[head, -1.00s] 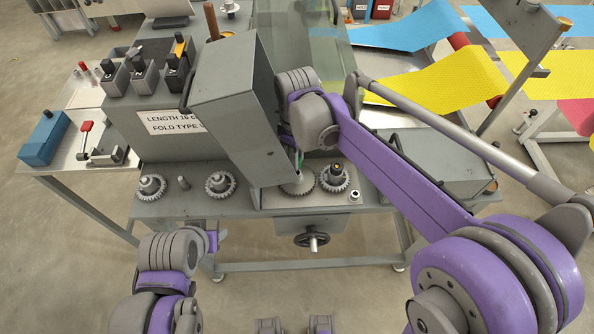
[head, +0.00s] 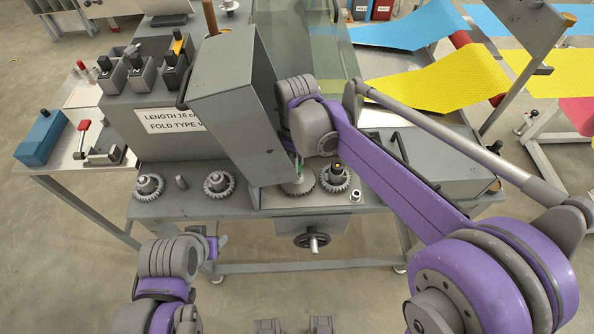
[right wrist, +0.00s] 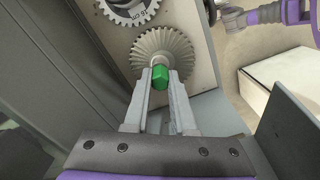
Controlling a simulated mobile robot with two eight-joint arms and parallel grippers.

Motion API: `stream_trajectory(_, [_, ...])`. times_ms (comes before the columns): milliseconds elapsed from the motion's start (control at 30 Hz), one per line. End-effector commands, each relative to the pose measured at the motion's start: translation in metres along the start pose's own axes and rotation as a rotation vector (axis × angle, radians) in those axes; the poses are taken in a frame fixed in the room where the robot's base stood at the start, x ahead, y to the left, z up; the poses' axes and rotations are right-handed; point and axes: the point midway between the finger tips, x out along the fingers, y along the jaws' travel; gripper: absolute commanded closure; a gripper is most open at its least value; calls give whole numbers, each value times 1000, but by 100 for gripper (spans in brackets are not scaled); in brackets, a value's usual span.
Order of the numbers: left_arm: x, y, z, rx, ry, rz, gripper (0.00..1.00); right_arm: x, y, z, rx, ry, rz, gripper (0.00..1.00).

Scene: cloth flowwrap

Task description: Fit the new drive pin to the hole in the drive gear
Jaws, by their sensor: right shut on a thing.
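My right gripper (right wrist: 160,85) is shut on a green pin (right wrist: 160,77) in the right wrist view. The pin's far end is at the grey hub of a toothed gear (right wrist: 150,47); I cannot tell whether it is in a hole. In the head view my right gripper (head: 298,165) is beside the open grey cover, mostly hidden by my arm, with a bit of green showing. It is just above a pale gear (head: 298,188) on the machine's front ledge. My left gripper (head: 217,243) hangs low in front of the machine, too small to read.
A darker gear (head: 333,180) with a yellow-topped hub stands close on the right. Two more gears (head: 219,184) (head: 148,188) and a small grey peg (head: 181,182) are on the ledge to the left. The tall grey cover (head: 225,105) stands close to my right gripper.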

Motion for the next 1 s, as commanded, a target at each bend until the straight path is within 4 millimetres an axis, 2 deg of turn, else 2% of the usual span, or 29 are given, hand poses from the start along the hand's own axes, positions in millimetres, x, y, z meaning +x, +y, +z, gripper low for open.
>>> stream_trajectory(800, [3, 0, 3, 0, -2, 0, 50, 4, 0, 0, 0, 0, 0, 100])
stream_trajectory(833, [2, 0, 2, 0, -2, 0, 50, 4, 0, 0, 0, 0, 0, 73])
stream_trajectory(1000, [2, 0, 2, 0, -2, 0, 50, 4, 0, 0, 0, 0, 0, 42])
